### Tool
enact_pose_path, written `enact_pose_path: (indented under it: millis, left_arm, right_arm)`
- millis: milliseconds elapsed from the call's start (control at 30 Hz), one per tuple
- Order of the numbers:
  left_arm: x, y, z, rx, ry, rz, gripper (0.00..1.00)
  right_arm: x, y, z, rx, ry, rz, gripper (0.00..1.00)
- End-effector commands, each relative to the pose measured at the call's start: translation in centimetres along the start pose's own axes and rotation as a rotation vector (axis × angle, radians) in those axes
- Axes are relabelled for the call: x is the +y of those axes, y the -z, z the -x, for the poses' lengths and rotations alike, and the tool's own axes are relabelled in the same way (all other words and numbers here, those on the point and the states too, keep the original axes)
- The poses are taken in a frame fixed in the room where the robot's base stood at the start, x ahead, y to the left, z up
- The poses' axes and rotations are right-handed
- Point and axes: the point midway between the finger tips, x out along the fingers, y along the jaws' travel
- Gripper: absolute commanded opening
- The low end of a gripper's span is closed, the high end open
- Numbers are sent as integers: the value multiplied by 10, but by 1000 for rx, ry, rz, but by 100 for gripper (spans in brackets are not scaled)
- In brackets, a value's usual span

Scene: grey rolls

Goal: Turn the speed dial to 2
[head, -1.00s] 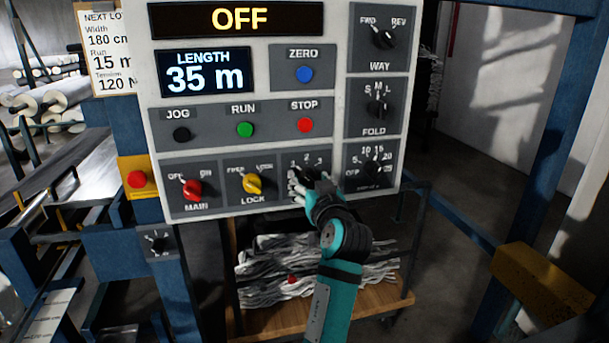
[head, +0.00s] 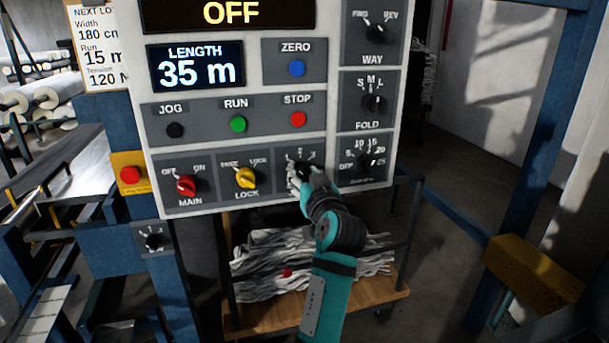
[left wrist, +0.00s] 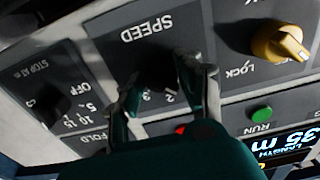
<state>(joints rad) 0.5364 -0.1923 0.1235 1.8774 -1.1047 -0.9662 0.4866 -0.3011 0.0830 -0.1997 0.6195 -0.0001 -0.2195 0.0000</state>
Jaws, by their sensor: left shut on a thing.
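The speed dial (head: 303,169) is a black knob in the bottom row of the white control panel, right of the yellow lock knob. My left gripper (head: 298,178) is on it, coming from below. In the left wrist view the panel is upside down, and the gripper (left wrist: 156,80) has one finger on each side of the dark dial (left wrist: 155,62), shut on it. The word SPEED and the marks 2 and 3 show there. The dial's pointer is hidden or too dark to read. My right gripper is not in view.
The red main knob (head: 186,186) and yellow lock knob (head: 246,178) are to the left. A stop-at dial (head: 365,161) is close on the right. The red stop button (head: 298,119) is just above. The display (head: 230,13) reads OFF.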

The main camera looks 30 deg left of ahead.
Motion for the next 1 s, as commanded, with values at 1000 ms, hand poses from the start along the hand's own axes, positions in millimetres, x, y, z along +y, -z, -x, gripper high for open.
enact_pose_path:
  millis: [1000]
  left_arm:
    - [0,3,0,2,1,-687,4]
  right_arm:
    - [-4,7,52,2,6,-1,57]
